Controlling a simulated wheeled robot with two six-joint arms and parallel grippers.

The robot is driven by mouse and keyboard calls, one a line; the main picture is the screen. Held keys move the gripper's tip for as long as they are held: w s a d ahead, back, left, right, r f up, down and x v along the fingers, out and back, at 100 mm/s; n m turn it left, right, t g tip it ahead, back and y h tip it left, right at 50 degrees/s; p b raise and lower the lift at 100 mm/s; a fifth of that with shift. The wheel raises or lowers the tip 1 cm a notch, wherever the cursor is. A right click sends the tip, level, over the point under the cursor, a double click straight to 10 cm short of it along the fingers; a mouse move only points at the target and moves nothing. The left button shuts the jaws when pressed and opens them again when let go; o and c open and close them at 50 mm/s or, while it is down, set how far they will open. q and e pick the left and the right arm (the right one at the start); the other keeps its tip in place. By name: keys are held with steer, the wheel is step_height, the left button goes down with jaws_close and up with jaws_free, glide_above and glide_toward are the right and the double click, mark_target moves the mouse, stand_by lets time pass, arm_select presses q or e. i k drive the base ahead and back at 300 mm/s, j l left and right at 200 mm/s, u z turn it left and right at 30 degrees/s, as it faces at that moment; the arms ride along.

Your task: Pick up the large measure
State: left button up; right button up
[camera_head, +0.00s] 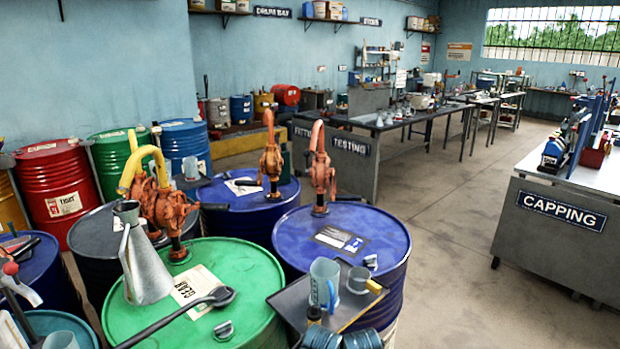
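A tall grey metal conical measure (146,268) stands on the green drum (236,262) in the left foreground, its narrow mouth upward. A translucent blue jug with a handle (323,281) stands on a dark tray (293,300) at the lower middle. A shorter clear cup (358,280) is beside it. I cannot tell for certain which of these vessels is the large measure; the metal one looks largest. Neither of my grippers can be made out in the head view.
Orange hand pumps (320,170) rise from the drum tops, one with a yellow spout (146,155) close behind the metal measure. A blue drum (385,235) stands behind the tray. The floor (450,250) toward the capping bench (530,240) is clear.

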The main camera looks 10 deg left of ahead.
mark_target(147, 280)
steer(key=u, duration=1.35)
steer(key=k+l+z, duration=0.15)
steer(key=z, duration=1.1)
steer(key=u, duration=1.3)
